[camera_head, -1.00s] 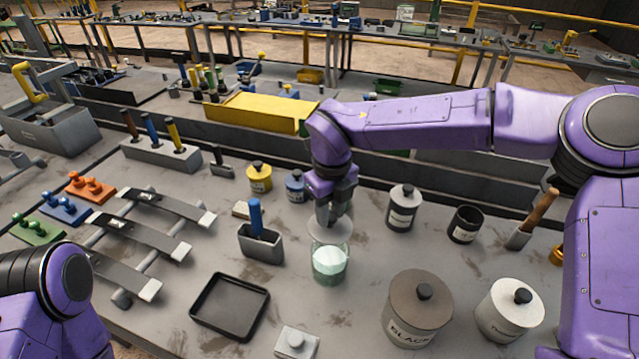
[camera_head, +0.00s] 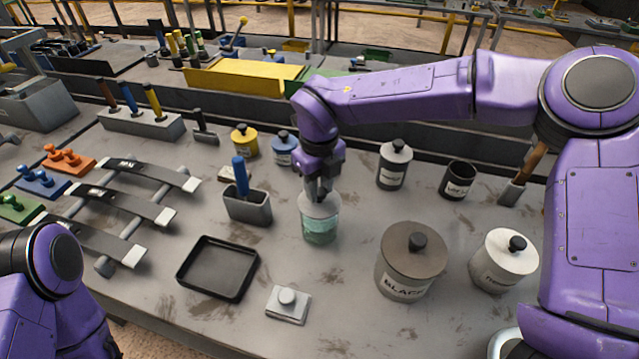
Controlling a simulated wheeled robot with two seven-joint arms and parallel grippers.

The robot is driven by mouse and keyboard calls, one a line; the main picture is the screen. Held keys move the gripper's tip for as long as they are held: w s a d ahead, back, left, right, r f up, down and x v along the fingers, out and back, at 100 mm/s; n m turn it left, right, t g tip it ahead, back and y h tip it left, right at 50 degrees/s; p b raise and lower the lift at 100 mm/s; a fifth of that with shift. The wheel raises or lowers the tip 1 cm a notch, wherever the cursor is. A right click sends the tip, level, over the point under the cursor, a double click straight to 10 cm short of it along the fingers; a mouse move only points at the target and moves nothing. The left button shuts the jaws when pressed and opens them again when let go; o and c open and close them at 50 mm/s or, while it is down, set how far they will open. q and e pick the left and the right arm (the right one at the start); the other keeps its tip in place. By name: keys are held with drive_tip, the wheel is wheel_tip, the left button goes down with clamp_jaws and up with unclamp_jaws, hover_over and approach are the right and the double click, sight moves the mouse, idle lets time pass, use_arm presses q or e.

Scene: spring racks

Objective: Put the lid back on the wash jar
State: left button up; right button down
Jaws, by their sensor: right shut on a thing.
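The wash jar (camera_head: 320,233) is a clear glass jar with pale green liquid, standing upright on the grey bench near the middle. Its light lid (camera_head: 317,208) is at the jar's mouth and looks level. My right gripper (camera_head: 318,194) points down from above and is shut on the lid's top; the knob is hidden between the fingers. I cannot tell whether the lid is fully seated on the rim. My left arm shows at the lower left, but its gripper is out of view.
A grey holder with a blue-handled tool (camera_head: 246,206) stands close left of the jar. A black tray (camera_head: 218,268) and a small block with a knob (camera_head: 288,303) lie in front. A large "BLACK" canister (camera_head: 410,262) stands to the right, a white canister (camera_head: 503,262) beyond it.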

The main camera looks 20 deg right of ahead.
drive_tip(key=shift+s+r, duration=0.25)
drive_tip(key=shift+s, duration=0.15)
drive_tip(key=shift+w+f, duration=0.2)
drive_tip(key=shift+w, duration=0.2)
drive_tip(key=shift+s+r+p, duration=0.15)
drive_tip(key=shift+s+p, duration=0.05)
drive_tip(key=shift+p, duration=0.1)
use_arm(q)
drive_tip(key=shift+s+r, duration=0.15)
drive_tip(key=shift+r, duration=0.15)
use_arm(e)
drive_tip(key=shift+w, duration=0.1)
use_arm(q)
drive_tip(key=shift+r, duration=0.2)
drive_tip(key=shift+r+p, duration=0.1)
drive_tip(key=shift+p, duration=0.2)
use_arm(e)
drive_tip(key=shift+f, duration=0.2)
use_arm(q)
drive_tip(key=shift+r, duration=0.2)
idle(0.5)
